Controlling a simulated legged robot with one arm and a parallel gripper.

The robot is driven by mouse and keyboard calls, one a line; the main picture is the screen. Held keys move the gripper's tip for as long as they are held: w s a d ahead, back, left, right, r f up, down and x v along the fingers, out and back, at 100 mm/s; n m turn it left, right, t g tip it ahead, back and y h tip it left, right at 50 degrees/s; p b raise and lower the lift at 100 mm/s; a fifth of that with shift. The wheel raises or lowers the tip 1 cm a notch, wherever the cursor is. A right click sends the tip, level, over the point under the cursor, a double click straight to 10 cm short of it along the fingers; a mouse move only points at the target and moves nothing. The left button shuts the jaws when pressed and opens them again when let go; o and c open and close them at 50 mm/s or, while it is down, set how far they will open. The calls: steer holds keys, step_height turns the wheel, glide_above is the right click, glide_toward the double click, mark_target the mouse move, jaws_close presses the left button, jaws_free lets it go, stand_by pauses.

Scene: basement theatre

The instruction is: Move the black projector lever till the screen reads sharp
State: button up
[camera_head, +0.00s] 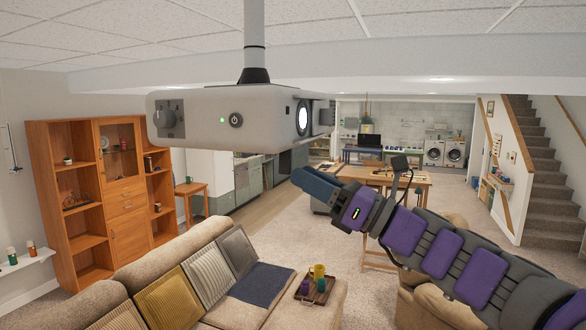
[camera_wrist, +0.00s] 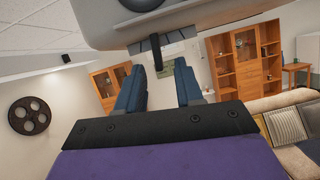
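The projector (camera_head: 220,118) is a pale grey box hanging from a ceiling pole, with a lit lens and a small green light. Its underside (camera_wrist: 200,12) fills the top of the wrist view. The black lever (camera_wrist: 155,52) hangs down from it there; I cannot make it out for sure in the head view. My gripper (camera_wrist: 159,68) has two blue fingers spread apart, with the lever's lower end appearing between or just beyond their tips. I see no contact. In the head view my gripper (camera_head: 312,183) is below and right of the projector. No screen is in view.
A sofa (camera_head: 205,285) with cushions is below the projector, with a tray (camera_head: 314,290) on it. A wooden cabinet (camera_head: 110,200) stands at the left. A table (camera_head: 395,180) and stairs (camera_head: 540,170) are farther back. The air around the projector looks clear.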

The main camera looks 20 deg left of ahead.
mark_target(285, 160)
steer(key=shift+x, duration=1.9)
steer(key=shift+r, duration=0.1)
steer(key=shift+c, duration=0.2)
jaws_close()
